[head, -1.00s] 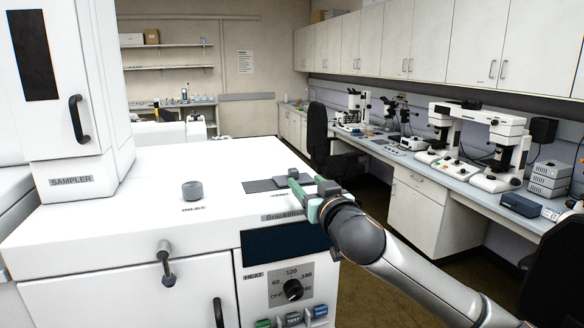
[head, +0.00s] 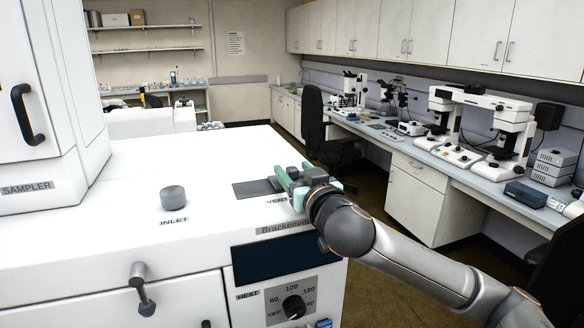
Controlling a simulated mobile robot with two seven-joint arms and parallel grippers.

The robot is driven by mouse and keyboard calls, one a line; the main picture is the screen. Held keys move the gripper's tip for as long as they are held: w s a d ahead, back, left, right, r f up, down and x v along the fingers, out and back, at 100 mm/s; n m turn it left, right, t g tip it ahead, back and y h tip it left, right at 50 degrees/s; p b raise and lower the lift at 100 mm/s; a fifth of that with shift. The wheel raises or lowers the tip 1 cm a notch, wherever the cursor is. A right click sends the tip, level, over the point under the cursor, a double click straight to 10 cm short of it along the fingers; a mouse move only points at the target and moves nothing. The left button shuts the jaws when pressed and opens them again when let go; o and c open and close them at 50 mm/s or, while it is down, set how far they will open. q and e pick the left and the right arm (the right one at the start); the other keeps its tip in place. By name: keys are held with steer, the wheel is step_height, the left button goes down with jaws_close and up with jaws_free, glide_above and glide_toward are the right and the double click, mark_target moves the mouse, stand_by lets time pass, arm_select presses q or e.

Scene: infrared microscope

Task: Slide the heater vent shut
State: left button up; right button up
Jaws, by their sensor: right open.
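The heater vent (head: 252,189) is a dark grey flat plate set in the white machine top, with a label in front of it that my gripper partly covers. My right gripper (head: 290,182) is at the right end of the plate, its green fingers apart. Small grey blocks show at the fingers; one may be the vent's slider, but I cannot tell whether the fingers touch it. The gripper hides the right part of the vent, so how far it is open cannot be seen. My left gripper is not in view.
A grey inlet cap (head: 173,198) stands left of the vent. The sampler tower (head: 50,110) rises at the left. The front carries a dark display (head: 272,258), a heat dial (head: 293,307) and a lever (head: 141,285). The white top behind the vent is clear.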

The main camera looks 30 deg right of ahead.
steer(key=shift+c, duration=0.2)
jaws_close()
stand_by(0.4)
stand_by(0.9)
